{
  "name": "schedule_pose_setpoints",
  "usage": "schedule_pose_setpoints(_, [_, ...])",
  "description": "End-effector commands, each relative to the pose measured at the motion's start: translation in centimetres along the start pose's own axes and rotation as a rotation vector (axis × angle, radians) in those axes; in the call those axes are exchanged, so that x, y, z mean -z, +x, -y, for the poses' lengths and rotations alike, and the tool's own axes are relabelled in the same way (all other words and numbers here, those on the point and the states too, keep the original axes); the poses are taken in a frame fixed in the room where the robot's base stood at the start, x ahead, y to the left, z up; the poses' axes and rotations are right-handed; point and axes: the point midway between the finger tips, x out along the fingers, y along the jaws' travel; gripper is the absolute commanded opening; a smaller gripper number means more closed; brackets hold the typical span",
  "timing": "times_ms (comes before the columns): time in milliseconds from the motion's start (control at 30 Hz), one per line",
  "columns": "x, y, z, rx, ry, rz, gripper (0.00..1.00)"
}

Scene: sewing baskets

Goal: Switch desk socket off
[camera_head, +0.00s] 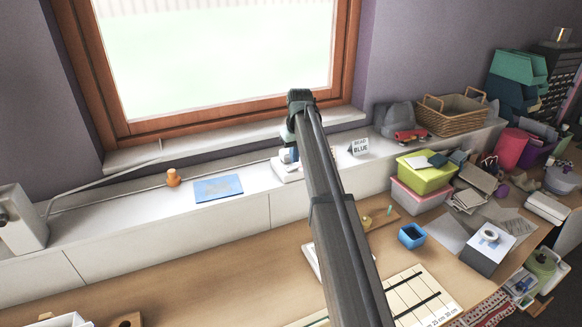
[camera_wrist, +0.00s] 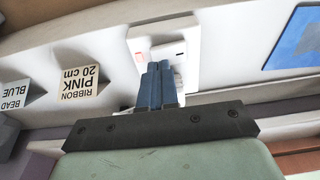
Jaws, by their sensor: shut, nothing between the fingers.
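The desk socket (camera_wrist: 184,28) is a white block on the pale ledge in the wrist view, with a small reddish mark on its left part and a dark slot on its right. In the head view the socket (camera_head: 287,174) shows only partly beside my arm. My gripper (camera_wrist: 158,68) has its blue fingers shut and empty, with their tips over the socket's face. The fingers hide part of that face. I cannot tell whether they touch it. My arm hides most of the gripper in the head view.
A "BEAD BLUE" sign (camera_head: 358,147) stands right of my arm on the ledge; a "RIBBON PINK 20 cm" sign (camera_wrist: 78,78) stands near the socket. A blue sheet (camera_head: 218,188) and orange knob-like piece (camera_head: 173,178) are to the left. Boxes (camera_head: 421,195) crowd the desk's right side.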

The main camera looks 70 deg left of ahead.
Motion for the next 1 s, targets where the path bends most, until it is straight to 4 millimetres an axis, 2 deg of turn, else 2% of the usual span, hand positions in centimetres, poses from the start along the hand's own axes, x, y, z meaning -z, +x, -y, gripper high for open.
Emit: schedule_pose_setpoints(1000, [-0.2,1.2,0.0,0.0,0.0,0.0,0.0])
